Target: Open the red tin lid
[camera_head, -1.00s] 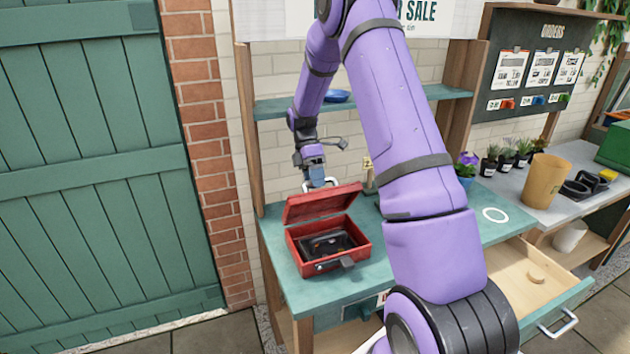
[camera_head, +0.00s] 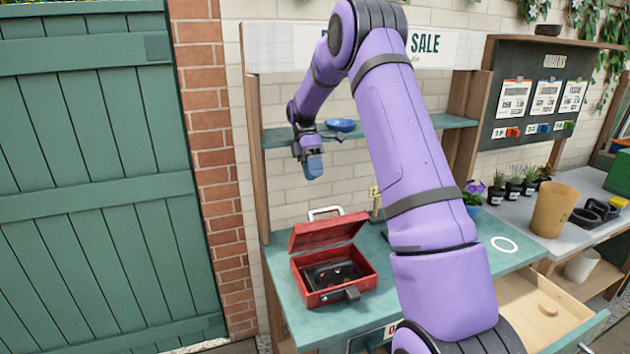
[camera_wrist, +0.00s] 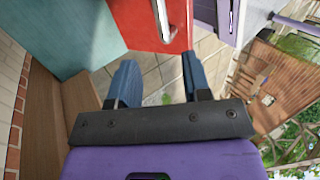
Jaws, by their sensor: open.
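The red tin (camera_head: 313,299) stands on the teal bench with its lid (camera_head: 328,230) raised and tilted back, so the dark inside shows. The lid's light handle (camera_head: 325,212) stands up at its top edge. My gripper (camera_head: 313,175) is above and apart from the lid. In the wrist view my gripper (camera_wrist: 155,85) has its two blue fingers spread with nothing between them. The red lid (camera_wrist: 130,22) and its handle (camera_wrist: 162,18) show beyond the fingertips.
A blue bowl (camera_head: 341,125) sits on the shelf (camera_head: 440,121) near my wrist. A small brass-coloured item (camera_head: 376,195) stands behind the tin. An open drawer (camera_head: 520,300) juts out at right. Bare bench lies left of the tin.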

